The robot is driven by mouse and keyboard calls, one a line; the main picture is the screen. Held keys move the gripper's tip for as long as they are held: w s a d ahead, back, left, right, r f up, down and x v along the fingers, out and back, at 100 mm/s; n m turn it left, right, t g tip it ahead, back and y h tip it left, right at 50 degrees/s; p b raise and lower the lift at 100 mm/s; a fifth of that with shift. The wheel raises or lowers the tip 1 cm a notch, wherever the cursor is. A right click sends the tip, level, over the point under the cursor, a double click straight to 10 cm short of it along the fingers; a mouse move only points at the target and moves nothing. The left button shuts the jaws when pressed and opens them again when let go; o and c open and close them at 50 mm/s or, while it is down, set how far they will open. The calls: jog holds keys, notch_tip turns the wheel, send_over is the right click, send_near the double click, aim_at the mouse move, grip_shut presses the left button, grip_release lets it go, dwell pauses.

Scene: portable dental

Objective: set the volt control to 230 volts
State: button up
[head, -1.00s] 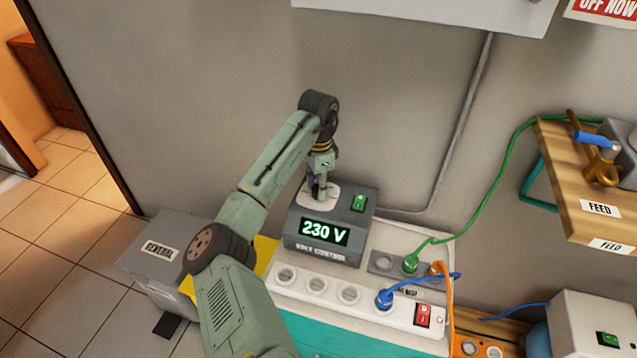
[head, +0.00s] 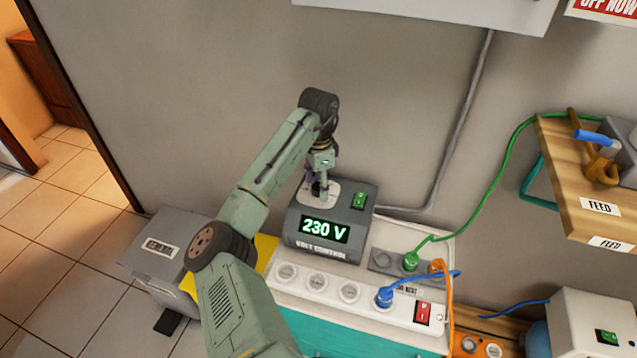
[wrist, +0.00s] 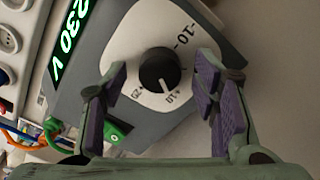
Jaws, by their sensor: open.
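The volt control (head: 357,226) is a dark grey box with a green display reading 230 V, which also shows at the left of the wrist view (wrist: 66,42). On its top, a black round knob (wrist: 159,70) with a white pointer line sits on a white dial plate (wrist: 130,36). The pointer faces the lower right in the wrist view, near one of the printed marks. My gripper (wrist: 164,95) is open, its purple-padded fingers apart on both sides of the knob with visible gaps. In the head view my gripper (head: 318,190) is over the dial, and my arm hides part of it.
A green switch (head: 359,200) is on the volt control beside the dial. The wall is close behind. A grey box (head: 165,248) stands at the left.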

aim_at(318, 187)
notch_tip(318, 187, up, 12)
dwell(0.6)
dwell(0.4)
